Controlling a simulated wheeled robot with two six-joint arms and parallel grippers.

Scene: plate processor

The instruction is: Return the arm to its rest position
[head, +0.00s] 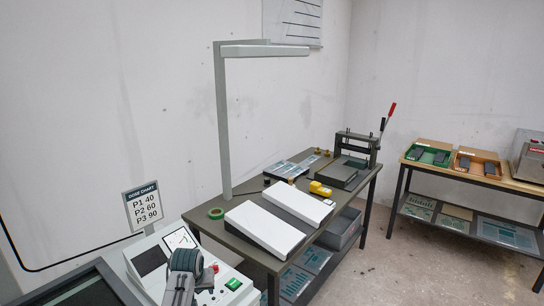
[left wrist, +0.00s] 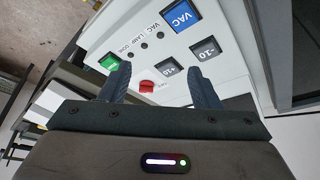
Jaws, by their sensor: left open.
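My left gripper (head: 190,262) is at the bottom of the head view, over the white control panel of the machine at lower left. In the left wrist view its two dark fingers (left wrist: 160,86) stand apart with nothing held between them. Beyond the fingers is the panel (left wrist: 228,62), with a blue VAC button (left wrist: 180,16), a green button (left wrist: 110,61), two grey buttons marked 10 and a red knob (left wrist: 148,86). The knob shows between the fingers; I cannot tell whether they touch it. My right gripper is not in view.
A wooden table (head: 490,180) with trays stands far right. Floor between is clear.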

